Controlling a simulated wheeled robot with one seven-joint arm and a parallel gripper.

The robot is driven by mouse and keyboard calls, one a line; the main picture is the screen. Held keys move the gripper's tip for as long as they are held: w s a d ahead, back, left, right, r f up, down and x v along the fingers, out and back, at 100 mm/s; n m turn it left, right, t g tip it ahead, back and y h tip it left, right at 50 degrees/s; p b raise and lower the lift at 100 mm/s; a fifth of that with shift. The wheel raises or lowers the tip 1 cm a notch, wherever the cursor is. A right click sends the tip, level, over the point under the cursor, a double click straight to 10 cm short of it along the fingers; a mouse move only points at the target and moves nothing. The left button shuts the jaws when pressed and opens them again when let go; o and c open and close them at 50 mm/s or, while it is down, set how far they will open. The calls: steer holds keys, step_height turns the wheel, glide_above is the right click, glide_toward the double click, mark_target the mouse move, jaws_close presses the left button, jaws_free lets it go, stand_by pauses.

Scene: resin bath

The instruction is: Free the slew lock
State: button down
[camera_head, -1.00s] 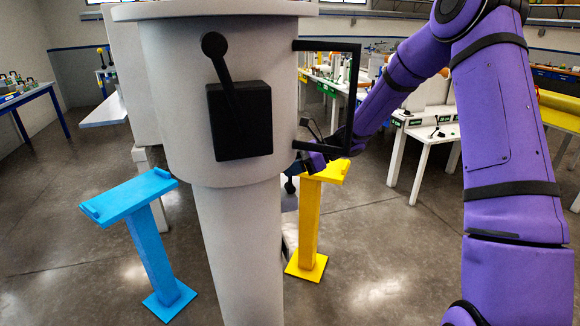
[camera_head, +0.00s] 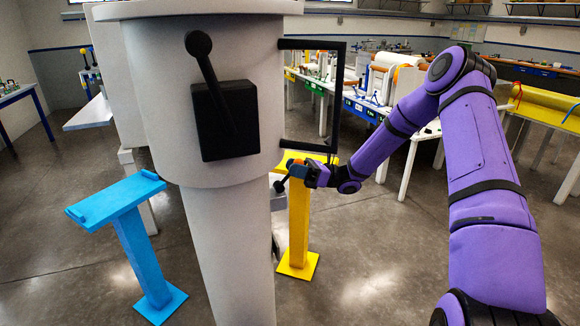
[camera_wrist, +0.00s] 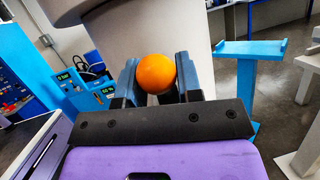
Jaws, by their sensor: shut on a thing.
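In the wrist view, an orange ball (camera_wrist: 156,73) sits between the two blue fingers of my gripper (camera_wrist: 157,80), which is shut on it. Whatever the ball is fixed to, if anything, is hidden. In the head view, my gripper (camera_head: 295,172) is low on the right side of the big white column (camera_head: 205,130), below a black frame handle (camera_head: 340,95). On the column's front is a black box (camera_head: 225,120) with a black ball-ended lever (camera_head: 206,68), leaning up and left. No label names the slew lock.
A blue stand (camera_head: 135,215) is left of the column. A yellow stand (camera_head: 299,225) is right behind my gripper. A dark round knob (camera_head: 279,186) shows beside the gripper. White tables (camera_head: 420,132) stand farther back. The floor at front right is open.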

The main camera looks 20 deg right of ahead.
steer(key=shift+d+f+t+y, duration=0.3)
steer(key=shift+d+y, duration=0.05)
steer(key=shift+y, duration=0.05)
steer(key=shift+d+f, duration=0.25)
steer(key=shift+f, duration=0.1)
steer(key=c, duration=0.8)
jaws_free()
steer(key=v, duration=1.1)
steer(key=shift+w, duration=0.1)
